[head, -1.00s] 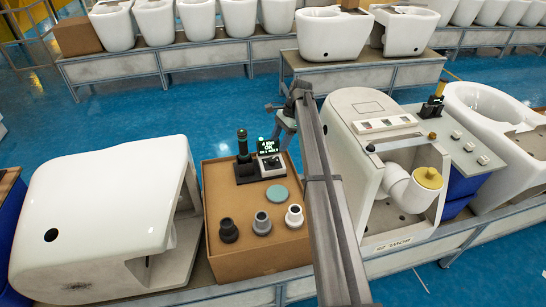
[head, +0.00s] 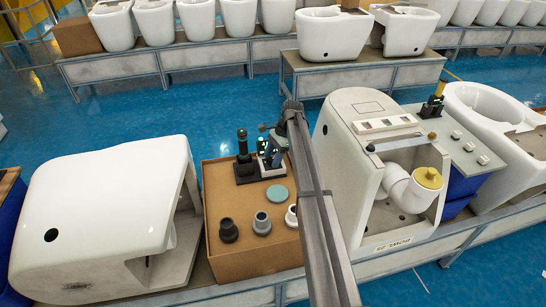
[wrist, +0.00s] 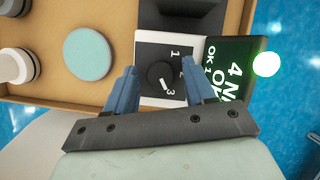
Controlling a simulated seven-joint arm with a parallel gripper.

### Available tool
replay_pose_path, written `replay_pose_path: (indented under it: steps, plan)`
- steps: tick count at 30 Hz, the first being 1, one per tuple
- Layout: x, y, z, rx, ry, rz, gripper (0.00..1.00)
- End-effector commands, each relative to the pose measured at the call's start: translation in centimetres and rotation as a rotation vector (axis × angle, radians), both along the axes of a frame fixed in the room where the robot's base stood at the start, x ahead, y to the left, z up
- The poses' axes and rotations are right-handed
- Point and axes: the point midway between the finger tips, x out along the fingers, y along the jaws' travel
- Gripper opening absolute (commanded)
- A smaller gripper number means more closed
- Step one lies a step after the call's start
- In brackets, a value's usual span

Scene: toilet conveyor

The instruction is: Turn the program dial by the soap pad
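The soap pad (head: 277,194), a flat teal disc, lies in front of the dial unit in the head view and left of the dial in the wrist view (wrist: 87,53). My gripper (wrist: 161,86) is open, one blue finger on each side of the dial. I cannot tell whether the fingers touch it. In the head view my gripper (head: 272,152) hides most of the dial unit.
A cardboard tray (head: 240,263) carries the dial unit, several pipe fittings (head: 262,224) and a black post (head: 243,148). A toilet body (head: 100,210) stands left, another (head: 362,102) right.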

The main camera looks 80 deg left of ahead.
Motion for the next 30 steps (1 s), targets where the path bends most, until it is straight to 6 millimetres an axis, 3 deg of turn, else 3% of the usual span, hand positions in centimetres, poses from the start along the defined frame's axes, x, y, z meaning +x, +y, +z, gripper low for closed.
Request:
replay_pose_path:
  steps: [2,16,30]
  plan:
    - [0.00,0.00,0.01,0.000,0.000,0.000,0.46]
    - [0.02,-0.01,0.01,0.000,0.000,0.000,0.01]
    - [0.03,0.22,0.00,-0.001,0.000,0.130,0.01]
